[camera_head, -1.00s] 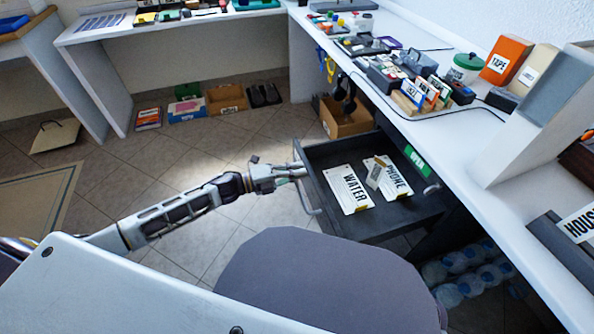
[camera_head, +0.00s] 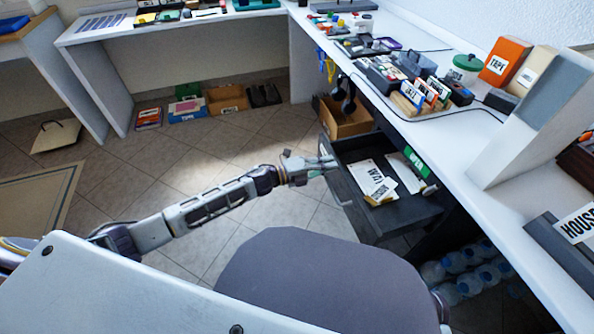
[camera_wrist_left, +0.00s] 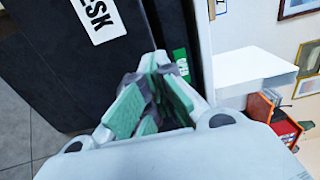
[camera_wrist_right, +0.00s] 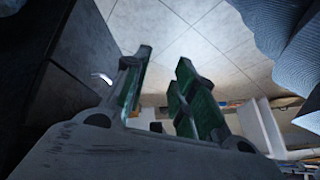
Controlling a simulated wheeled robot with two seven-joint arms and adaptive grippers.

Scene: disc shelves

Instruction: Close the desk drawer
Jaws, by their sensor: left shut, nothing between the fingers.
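The dark desk drawer (camera_head: 404,213) stands partly open under the white desk in the head view, with cards (camera_head: 372,180) lying inside. Its dark front, with a white label reading "ESK", fills the upper left of the left wrist view (camera_wrist_left: 55,70). My left gripper (camera_head: 328,165) is shut and empty at the drawer's front, near its far left corner; I cannot tell whether it touches. Its green-padded fingers also show in the left wrist view (camera_wrist_left: 155,95). My right gripper (camera_wrist_right: 165,85) is open and empty in the right wrist view and is out of the head view.
A grey chair seat (camera_head: 315,285) stands in front of the drawer. A cardboard box (camera_head: 345,117) sits on the floor beyond it, under the desk. Water bottles (camera_head: 470,265) are on the floor at the right. The white desktop (camera_head: 460,128) holds many items.

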